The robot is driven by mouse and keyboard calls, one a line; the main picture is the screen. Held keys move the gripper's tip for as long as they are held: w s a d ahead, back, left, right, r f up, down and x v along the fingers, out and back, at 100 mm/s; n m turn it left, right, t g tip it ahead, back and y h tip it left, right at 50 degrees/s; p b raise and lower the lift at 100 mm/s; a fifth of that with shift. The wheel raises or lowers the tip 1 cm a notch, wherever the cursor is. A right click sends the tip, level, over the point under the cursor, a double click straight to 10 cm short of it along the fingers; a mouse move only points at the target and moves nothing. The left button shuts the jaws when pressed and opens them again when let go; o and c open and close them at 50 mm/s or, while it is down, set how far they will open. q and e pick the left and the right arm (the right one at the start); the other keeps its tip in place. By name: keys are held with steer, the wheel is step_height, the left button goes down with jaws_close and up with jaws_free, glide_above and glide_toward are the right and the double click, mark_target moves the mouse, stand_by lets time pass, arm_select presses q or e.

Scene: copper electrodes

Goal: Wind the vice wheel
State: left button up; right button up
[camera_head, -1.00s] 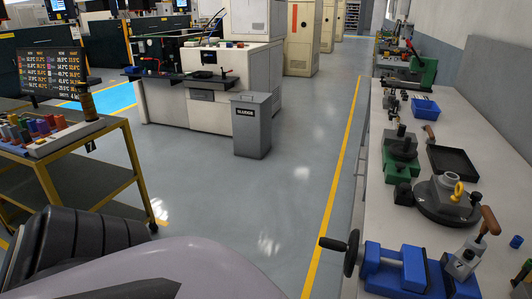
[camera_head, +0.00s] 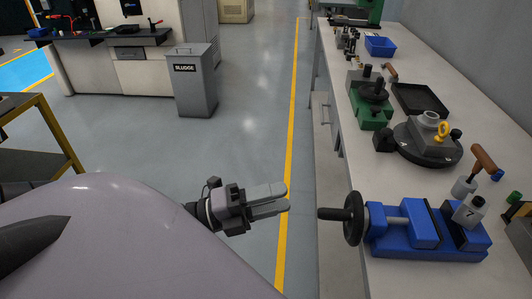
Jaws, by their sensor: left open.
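The blue vice (camera_head: 405,228) sits on the bench at the lower right. Its black vice wheel (camera_head: 354,218) is on the left end, overhanging the bench's left edge, and its handle knob (camera_head: 328,214) points left. My left gripper (camera_head: 285,197) is open and empty, with its fingers pointing right toward the wheel. In the picture a short gap separates the fingertips from the knob, and they do not touch. My right gripper is not in view.
The workbench (camera_head: 335,273) carries a round dark fixture (camera_head: 428,140), a green fixture (camera_head: 372,103), a black tray (camera_head: 420,99) and a blue bin (camera_head: 380,46). A grey sludge bin (camera_head: 195,82) stands on the floor.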

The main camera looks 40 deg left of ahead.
mark_target(318, 212)
arm_select(q)
steer(key=w+d+m+g, duration=0.1)
steer(key=d+m, duration=0.1)
steer(key=w+d+m+g+h+p, duration=0.1)
steer(key=d+m+g, duration=0.1)
steer(key=m, duration=0.1)
steer(key=w+d+m+g+h, duration=0.1)
steer(key=d+m+g, duration=0.1)
steer(key=m, duration=0.1)
steer(key=shift+d+f, duration=0.3)
steer(key=shift+d, duration=0.05)
steer(key=shift+w+d, duration=0.15)
steer(key=shift+d, duration=0.05)
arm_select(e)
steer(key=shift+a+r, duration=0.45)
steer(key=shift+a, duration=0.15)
arm_select(q)
steer(key=shift+w+d+f+p, duration=0.1)
steer(key=shift+w+d+p, duration=0.1)
steer(key=shift+d+p, duration=0.1)
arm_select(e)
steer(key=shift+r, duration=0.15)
arm_select(q)
steer(key=shift+a, duration=0.1)
jaws_close()
